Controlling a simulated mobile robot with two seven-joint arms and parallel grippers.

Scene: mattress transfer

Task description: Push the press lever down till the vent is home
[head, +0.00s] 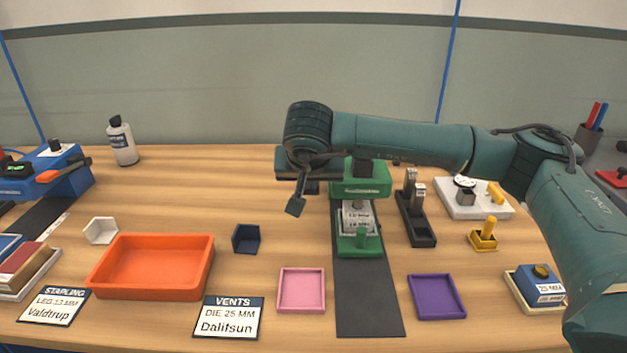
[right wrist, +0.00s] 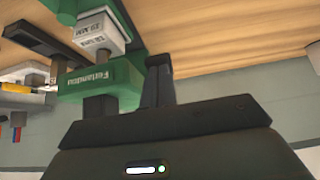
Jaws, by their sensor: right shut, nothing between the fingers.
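The green press (head: 372,182) stands on a dark mat at the middle of the table. A light block with printed text (head: 357,218) sits under its head, above the green base (head: 350,246). The press also shows upside down in the right wrist view (right wrist: 110,80), with its labelled block (right wrist: 100,32). My right gripper (head: 296,206) is shut and empty, pointing down just left of the press head. Its dark fingers (right wrist: 159,75) show beside the green head in the right wrist view; I cannot tell whether they touch it. I cannot make out the lever or the vent. My left gripper is not in view.
An orange tray (head: 108,285), pink tray (head: 301,309) and purple tray (head: 437,313) lie in front. A black stand (head: 422,236) and a yellow piece (head: 482,244) are right of the press. A blue stapling device (head: 60,180) stands far left.

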